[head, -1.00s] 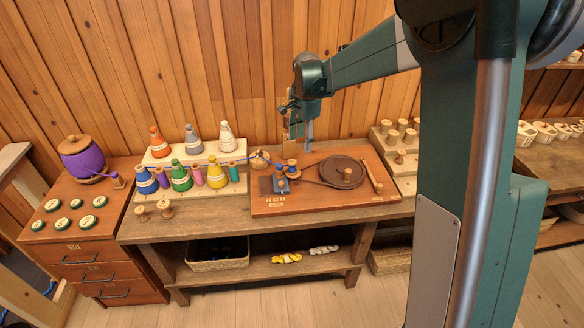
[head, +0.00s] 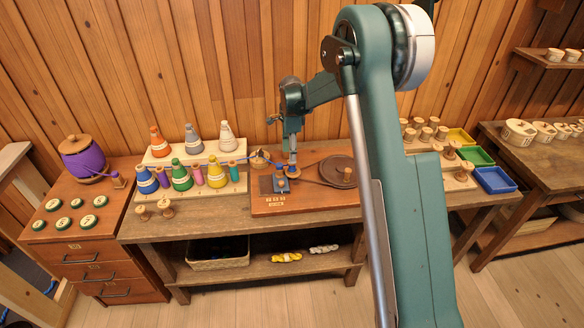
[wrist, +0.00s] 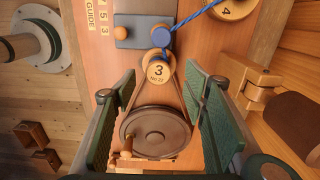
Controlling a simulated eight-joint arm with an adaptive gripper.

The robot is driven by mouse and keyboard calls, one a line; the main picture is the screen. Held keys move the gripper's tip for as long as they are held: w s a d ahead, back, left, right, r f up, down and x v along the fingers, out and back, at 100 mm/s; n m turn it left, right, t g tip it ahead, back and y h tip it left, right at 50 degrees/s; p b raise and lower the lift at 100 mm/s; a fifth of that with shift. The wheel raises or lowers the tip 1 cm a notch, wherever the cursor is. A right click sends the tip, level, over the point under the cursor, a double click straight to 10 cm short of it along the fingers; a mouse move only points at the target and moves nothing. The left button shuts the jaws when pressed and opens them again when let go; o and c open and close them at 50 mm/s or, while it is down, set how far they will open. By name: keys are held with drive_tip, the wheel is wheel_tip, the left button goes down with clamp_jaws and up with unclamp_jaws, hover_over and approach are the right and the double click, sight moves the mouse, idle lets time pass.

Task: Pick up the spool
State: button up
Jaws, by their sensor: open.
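In the head view the spool (head: 293,171) is partly covered by my gripper (head: 292,158). In the wrist view my gripper (wrist: 160,82) is open. Its two green-padded fingers are at the left and right, with the spool near the middle of the gap, toward the fingertips. I cannot tell whether the fingers reach down beside it. Nothing is held.
A blue-topped post (wrist: 163,38) with blue yarn stands close beside the spool. A dark wheel (wrist: 155,133) with a belt sits on the board; the belt runs to the spool. Coloured yarn cones (head: 181,174) stand left, and a rack of wooden spools (head: 424,134) right.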

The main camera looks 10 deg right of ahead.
sight(292, 166)
idle(0.3)
drive_tip(key=shift+f, duration=1.3)
drive_tip(key=shift+f, duration=0.1)
drive_tip(key=shift+s+d+f, duration=0.1)
drive_tip(key=shift+f, duration=1.2)
drive_tip(key=shift+s+d+f, duration=0.1)
drive_tip(key=shift+f, duration=1.15)
drive_tip(key=shift+c, duration=0.3)
drive_tip(key=c, duration=0.8)
